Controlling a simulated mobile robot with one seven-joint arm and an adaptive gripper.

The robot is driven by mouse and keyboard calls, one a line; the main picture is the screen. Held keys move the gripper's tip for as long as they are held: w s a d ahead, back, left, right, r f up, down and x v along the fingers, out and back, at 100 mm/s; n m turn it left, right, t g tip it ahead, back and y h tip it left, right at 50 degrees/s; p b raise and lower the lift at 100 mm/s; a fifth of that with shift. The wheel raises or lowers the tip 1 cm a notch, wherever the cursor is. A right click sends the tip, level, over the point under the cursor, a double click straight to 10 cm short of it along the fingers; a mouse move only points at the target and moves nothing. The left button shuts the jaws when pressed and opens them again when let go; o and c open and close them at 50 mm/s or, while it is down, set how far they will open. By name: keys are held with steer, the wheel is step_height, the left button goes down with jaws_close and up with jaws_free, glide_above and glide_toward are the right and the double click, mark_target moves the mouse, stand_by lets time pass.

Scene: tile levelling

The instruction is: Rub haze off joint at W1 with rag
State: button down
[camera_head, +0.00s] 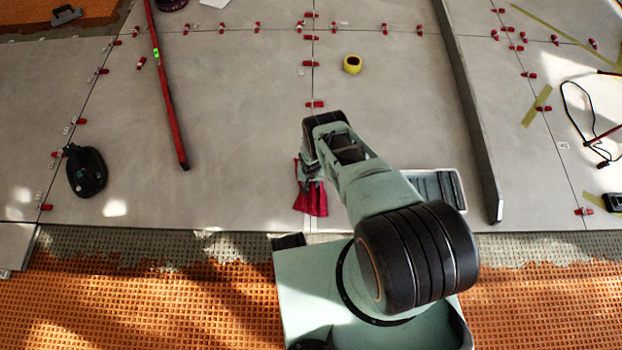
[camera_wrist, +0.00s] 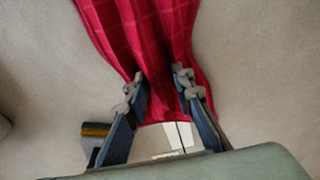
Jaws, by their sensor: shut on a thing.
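A red rag (camera_head: 311,199) hangs in my gripper (camera_head: 309,166) near the front of the grey tiled floor. In the wrist view the rag (camera_wrist: 140,30) fills the top middle, pinched between the two fingers of my gripper (camera_wrist: 161,80). A thin tile joint (camera_head: 313,85) runs down the middle of the head view towards the rag; my arm and the rag hide part of it. In the wrist view a dark joint line (camera_wrist: 180,136) shows between white patches below the fingertips. I cannot read a W1 label or make out the haze. Whether the rag touches the tile is unclear.
A yellow tape roll (camera_head: 352,64) lies behind my gripper. A red level (camera_head: 166,90) and a black suction cup (camera_head: 87,172) lie left. A grey tray (camera_head: 457,182) and a long grey bar (camera_head: 470,110) lie right. Several red clips (camera_head: 314,104) stand along joints.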

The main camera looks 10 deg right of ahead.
mark_target(312, 193)
steer(key=shift+s+a+f, duration=0.1)
steer(key=shift+s, duration=0.5)
steer(key=shift+s+a+f, duration=0.1)
steer(key=shift+s, duration=0.5)
steer(key=shift+s+a+r+p, duration=0.15)
steer(key=shift+s+p, duration=0.55)
steer(key=shift+s, duration=0.5)
steer(key=shift+s+a+r+p, duration=0.1)
steer(key=shift+s+a+p, duration=0.15)
steer(key=shift+s, duration=0.35)
steer(key=shift+s+a, duration=0.15)
steer(key=shift+s, duration=0.55)
steer(key=shift+s+a, duration=0.2)
steer(key=shift+s, duration=1.1)
